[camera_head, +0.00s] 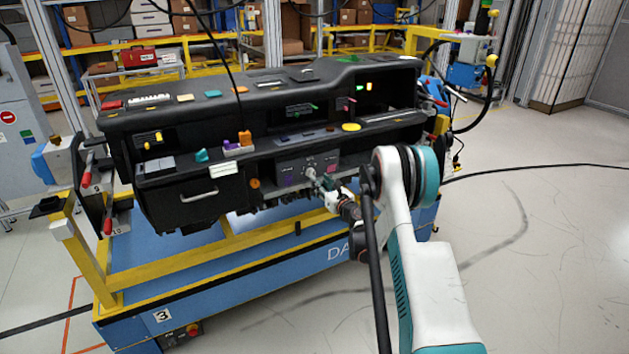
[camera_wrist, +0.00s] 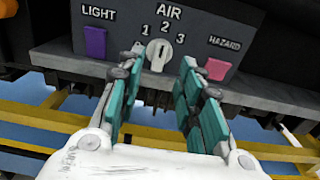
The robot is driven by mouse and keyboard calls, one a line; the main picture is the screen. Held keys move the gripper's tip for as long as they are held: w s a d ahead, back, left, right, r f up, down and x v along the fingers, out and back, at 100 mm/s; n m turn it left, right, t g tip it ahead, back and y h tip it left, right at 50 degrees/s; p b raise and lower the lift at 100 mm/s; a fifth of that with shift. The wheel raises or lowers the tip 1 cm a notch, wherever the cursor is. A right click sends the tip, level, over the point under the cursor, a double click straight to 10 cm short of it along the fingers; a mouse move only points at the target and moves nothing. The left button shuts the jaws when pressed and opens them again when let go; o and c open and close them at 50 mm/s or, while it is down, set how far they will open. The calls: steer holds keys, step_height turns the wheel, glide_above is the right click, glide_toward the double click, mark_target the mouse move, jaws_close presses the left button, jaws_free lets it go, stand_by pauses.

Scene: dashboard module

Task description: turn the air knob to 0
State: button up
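The air knob (camera_wrist: 158,53) is a small pale knob on a grey panel (camera_wrist: 60,52), under the word AIR and the marks 1, 2 and 3. No 0 mark shows; the left finger covers part of the panel beside the knob. I cannot tell surely which mark the knob points to. My gripper (camera_wrist: 161,66) is open, with one teal-padded finger to each side of the knob in the wrist view. Whether either finger touches it is unclear. In the head view my gripper (camera_head: 323,184) is close to the panel, and the knob is small there.
A purple LIGHT button (camera_wrist: 95,42) is left of the knob and a pink HAZARD button (camera_wrist: 217,69) right of it. The black dashboard (camera_head: 200,125) sits on a blue and yellow cart (camera_head: 230,290). The floor to the right (camera_head: 540,240) is clear.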

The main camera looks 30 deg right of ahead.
mark_target(313, 175)
steer(key=w+b, duration=0.1)
steer(key=w, duration=0.5)
steer(key=shift+a, duration=0.15)
jaws_close()
